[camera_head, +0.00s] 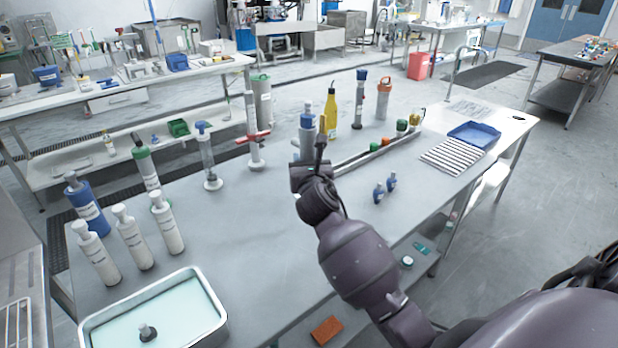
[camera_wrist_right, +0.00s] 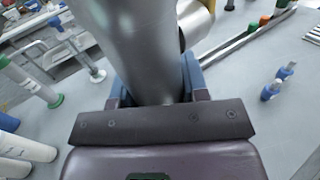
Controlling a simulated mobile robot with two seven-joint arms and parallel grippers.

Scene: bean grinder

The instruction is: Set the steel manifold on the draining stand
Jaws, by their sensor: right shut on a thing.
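My right gripper (camera_head: 312,170) is above the middle of the grey table, its fingers partly hidden behind my own wrist. In the right wrist view its blue fingertips (camera_wrist_right: 155,92) are shut on a thick grey metal cylinder with a shorter silver tube at its side, which appears to be the steel manifold (camera_wrist_right: 148,45). In the head view, the grey body with a blue top (camera_head: 307,133) just beyond the gripper appears to be the same thing. A white ribbed rack (camera_head: 453,157) lies at the right; I cannot tell whether it is the draining stand. My left gripper is not in view.
A long metal rail (camera_head: 365,154) with coloured caps lies just right of my gripper. White bottles (camera_head: 132,237) and a liquid-filled tray (camera_head: 213,299) are at the left front. A blue tray (camera_head: 474,134) is at right. The front middle is clear.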

